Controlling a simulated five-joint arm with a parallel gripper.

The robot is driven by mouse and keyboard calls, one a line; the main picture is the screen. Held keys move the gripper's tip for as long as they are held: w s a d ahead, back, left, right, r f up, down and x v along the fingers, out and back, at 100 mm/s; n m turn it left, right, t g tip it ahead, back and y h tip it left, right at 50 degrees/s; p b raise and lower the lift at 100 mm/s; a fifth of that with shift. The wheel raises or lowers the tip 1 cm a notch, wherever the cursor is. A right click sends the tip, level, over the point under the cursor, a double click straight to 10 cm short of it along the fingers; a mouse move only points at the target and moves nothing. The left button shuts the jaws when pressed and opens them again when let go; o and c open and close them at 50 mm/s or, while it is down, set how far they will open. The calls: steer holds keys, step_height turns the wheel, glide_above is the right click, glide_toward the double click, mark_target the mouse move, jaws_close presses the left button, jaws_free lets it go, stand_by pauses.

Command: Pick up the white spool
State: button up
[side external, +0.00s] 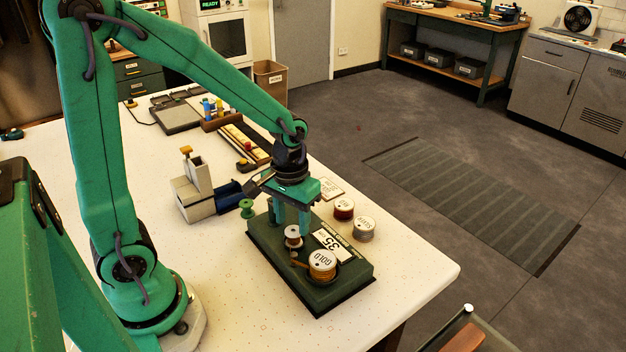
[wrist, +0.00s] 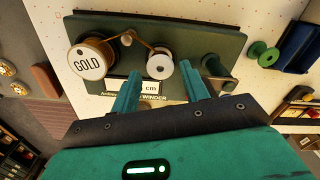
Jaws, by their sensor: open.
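The white spool (side external: 293,240) stands on the dark green winder base, near the gold spool. In the wrist view the white spool (wrist: 160,66) shows its round top just beyond and between my fingertips, with gold thread running to it. My gripper (side external: 291,226) has its two green fingers pointing down close to the spool, one on each side in the picture. In the wrist view my gripper (wrist: 161,78) is open, with a gap between the fingers. I cannot tell whether either finger touches the spool.
The gold spool (side external: 322,265) and a label marked 35 (side external: 333,245) sit on the winder base (side external: 318,296). A green spool (side external: 246,209) stands left of it. The table's front is clear.

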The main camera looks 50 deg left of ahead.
steer(key=shift+f, duration=1.25)
steer(key=shift+c, duration=0.5)
steer(key=c, duration=0.7)
steer(key=shift+r, duration=0.15)
steer(key=shift+r, duration=0.85)
step_height(320, 180, up, 2)
steer(key=s+d+r, duration=0.2)
steer(key=d, duration=0.1)
steer(key=s+d+r, duration=0.2)
steer(key=d, duration=0.1)
steer(key=s+d+r, duration=0.2)
steer(key=d+r, duration=0.1)
steer(key=d, duration=0.1)
